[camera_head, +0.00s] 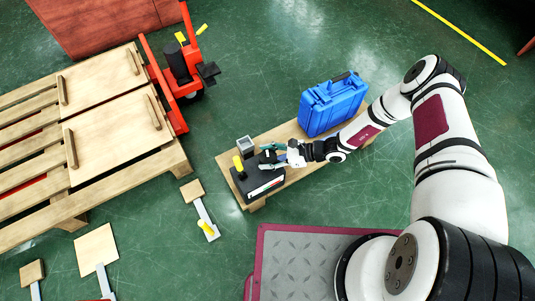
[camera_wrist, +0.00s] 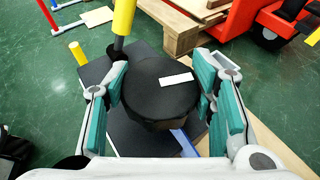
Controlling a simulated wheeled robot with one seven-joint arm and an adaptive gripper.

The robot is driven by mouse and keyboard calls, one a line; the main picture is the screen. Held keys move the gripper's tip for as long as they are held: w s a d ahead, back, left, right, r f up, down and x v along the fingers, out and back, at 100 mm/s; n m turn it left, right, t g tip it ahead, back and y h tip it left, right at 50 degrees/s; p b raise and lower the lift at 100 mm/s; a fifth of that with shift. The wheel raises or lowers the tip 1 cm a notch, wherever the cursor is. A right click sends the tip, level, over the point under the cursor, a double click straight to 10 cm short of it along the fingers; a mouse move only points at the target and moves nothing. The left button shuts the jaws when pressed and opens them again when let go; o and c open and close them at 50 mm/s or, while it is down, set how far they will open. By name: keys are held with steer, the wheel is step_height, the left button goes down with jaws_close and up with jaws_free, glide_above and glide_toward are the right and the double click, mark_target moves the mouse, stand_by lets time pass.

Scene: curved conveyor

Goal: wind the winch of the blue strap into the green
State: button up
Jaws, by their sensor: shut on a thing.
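A black box-shaped unit (camera_head: 262,187) stands on the low wooden bench, with a pale and red strip along its front. On it is a black round drum (camera_wrist: 158,100) with a white mark on top. An upright yellow handle (camera_head: 238,163) rises at the drum's far left; it also shows in the wrist view (camera_wrist: 123,17). My gripper (camera_head: 268,156) is at the unit, its teal pads on either side of the drum in the wrist view (camera_wrist: 161,78). A small blue patch (camera_wrist: 186,143) shows below the drum; I cannot tell whether it is the strap. No green zone is clear.
A blue case (camera_head: 332,104) and a grey open box (camera_head: 245,143) stand on the bench (camera_head: 225,158). Pallets (camera_head: 80,175) and a red pallet truck (camera_head: 180,62) are to the left. Green floor lies between.

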steer(key=m+t+p, duration=0.1)
steer(key=p, duration=0.1)
steer(key=m+t+p, duration=0.1)
steer(key=p, duration=0.1)
steer(key=m+t+p, duration=0.1)
steer(key=p, duration=0.1)
steer(key=shift+s+r+t+h, duration=0.15)
steer(key=shift+r+t+h, duration=0.15)
steer(key=m+t+h+p, duration=0.1)
steer(key=m+t+p, duration=0.1)
steer(key=p, duration=0.1)
steer(key=shift+f, duration=0.15)
steer(key=m+t+h, duration=0.1)
steer(key=m+t, duration=0.1)
steer(key=shift+f+m+t+h, duration=0.2)
steer(key=shift+m+t+h, duration=0.1)
steer(key=shift+h, duration=0.1)
steer(key=shift+m+t+h, duration=0.8)
steer(key=shift+m, duration=0.2)
steer(key=shift+w, duration=0.2)
steer(key=o, duration=1.1)
steer(key=shift+o, duration=0.2)
